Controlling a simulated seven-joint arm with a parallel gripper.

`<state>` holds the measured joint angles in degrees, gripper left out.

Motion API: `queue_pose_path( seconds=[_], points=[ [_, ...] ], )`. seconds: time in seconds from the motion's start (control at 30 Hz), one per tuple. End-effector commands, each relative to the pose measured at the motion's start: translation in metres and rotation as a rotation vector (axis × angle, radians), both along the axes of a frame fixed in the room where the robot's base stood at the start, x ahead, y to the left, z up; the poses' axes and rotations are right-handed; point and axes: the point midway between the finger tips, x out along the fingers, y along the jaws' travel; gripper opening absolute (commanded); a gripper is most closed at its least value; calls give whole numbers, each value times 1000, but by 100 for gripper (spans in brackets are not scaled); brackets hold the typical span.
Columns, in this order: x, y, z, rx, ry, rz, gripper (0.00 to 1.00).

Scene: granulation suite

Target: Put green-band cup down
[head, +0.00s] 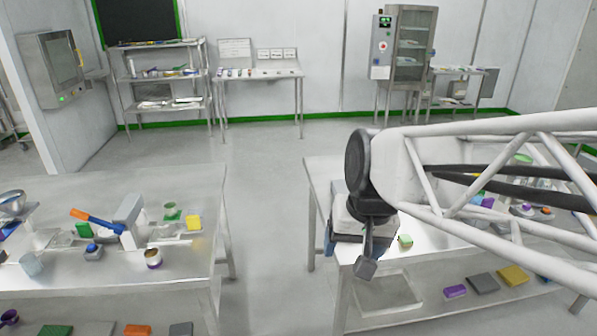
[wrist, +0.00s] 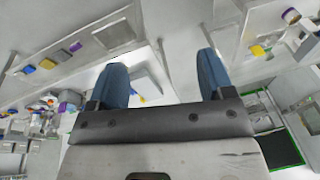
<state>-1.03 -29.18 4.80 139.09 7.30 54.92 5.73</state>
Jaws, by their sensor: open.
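My gripper (head: 352,246) hangs over the near left corner of the right steel table in the head view. In the wrist view its two blue fingers (wrist: 161,72) stand wide apart with nothing held between them. A small green cup-like vessel (head: 171,207) stands on a green patch on the left table, well left of my gripper; I cannot tell whether it is the green-band cup. A small green and yellow object (head: 405,241) sits on the right table just right of my gripper; its shape is too small to tell.
The left table (head: 190,270) holds a purple-banded cup (head: 154,259), a yellow block (head: 193,222), a blue-and-orange tool (head: 95,221) and a grey device (head: 129,215). Open floor (head: 265,220) lies between the tables. The right table's lower shelf carries coloured blocks (head: 512,275).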

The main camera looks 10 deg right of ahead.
Motion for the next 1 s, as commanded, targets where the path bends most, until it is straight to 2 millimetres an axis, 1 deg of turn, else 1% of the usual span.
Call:
queue_pose_path(
  seconds=[0.03,0.1,0.2,0.33,0.5,1.0],
  points=[
    [-13,-5,-2,-22,-13,17,74],
    [-27,-12,-5,-54,-26,40,74],
    [-43,-19,-10,-92,-40,70,74],
    [-57,-26,-15,-126,-52,96,74],
    [-64,-29,-18,-143,-55,110,74],
    [-64,-29,-18,-143,-55,110,74]
  ],
)
